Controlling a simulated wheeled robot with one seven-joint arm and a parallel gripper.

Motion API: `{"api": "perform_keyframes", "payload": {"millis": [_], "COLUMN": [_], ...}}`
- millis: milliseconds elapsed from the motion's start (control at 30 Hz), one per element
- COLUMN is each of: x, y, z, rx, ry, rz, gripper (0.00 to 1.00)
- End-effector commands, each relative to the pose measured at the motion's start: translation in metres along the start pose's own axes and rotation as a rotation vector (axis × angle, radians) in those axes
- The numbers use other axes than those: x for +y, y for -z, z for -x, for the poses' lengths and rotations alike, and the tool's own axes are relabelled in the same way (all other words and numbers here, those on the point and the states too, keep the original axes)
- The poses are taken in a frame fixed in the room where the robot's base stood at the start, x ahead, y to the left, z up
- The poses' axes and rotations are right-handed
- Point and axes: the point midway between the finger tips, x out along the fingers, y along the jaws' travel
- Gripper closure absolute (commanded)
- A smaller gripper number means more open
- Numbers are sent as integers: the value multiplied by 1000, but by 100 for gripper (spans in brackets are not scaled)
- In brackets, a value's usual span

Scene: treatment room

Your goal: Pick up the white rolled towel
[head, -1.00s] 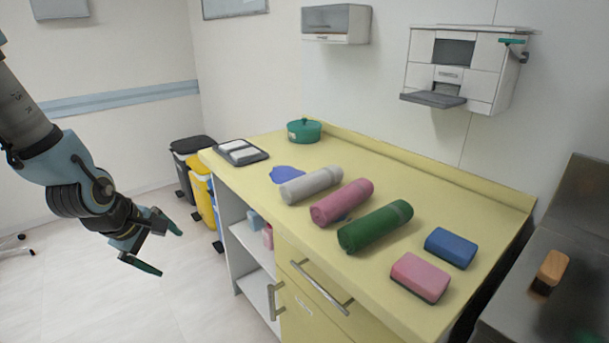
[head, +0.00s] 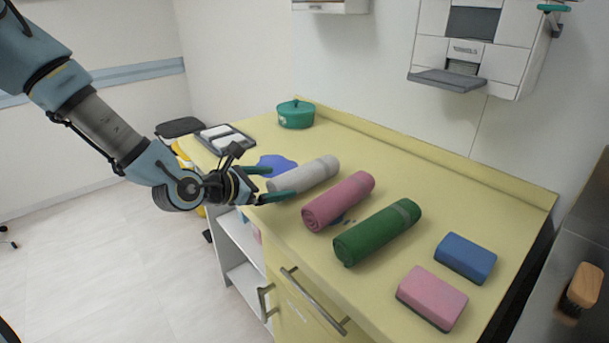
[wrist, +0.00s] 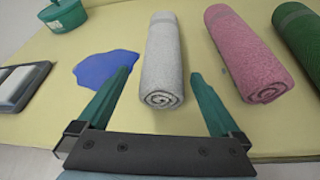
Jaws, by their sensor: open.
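The white rolled towel (head: 305,175) lies on the yellow counter, left of a pink rolled towel (head: 338,202) and a green rolled towel (head: 377,232). My gripper (head: 262,183) is at the counter's front edge, at the near end of the white towel. In the wrist view my gripper (wrist: 160,88) is open, with one green finger on each side of the white towel's near end (wrist: 163,70). The spiral end of the roll faces me. The fingers appear apart from the towel; their exact height above the counter is hard to tell.
A blue patch (head: 275,164) lies left of the white towel. A black tray (head: 225,138) with white items and a green lidded pot (head: 295,114) stand farther back. Blue (head: 466,257) and pink (head: 432,296) blocks lie at right. The counter behind the towels is clear.

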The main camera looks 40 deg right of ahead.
Motion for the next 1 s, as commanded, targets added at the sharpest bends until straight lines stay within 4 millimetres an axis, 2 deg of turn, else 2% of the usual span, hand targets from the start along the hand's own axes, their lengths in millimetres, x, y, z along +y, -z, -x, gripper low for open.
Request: {"api": "perform_keyframes", "payload": {"millis": [267, 600, 900, 1000], "x": [-1, -2, -2, -2], "y": [0, 1, 3, 3], "z": [-17, -57, -61, -61], "rx": [1, 2, 2, 2], "ry": [2, 1, -1, -1], "rz": [-1, -2, -1, -1], "gripper": [0, 0, 0, 10]}}
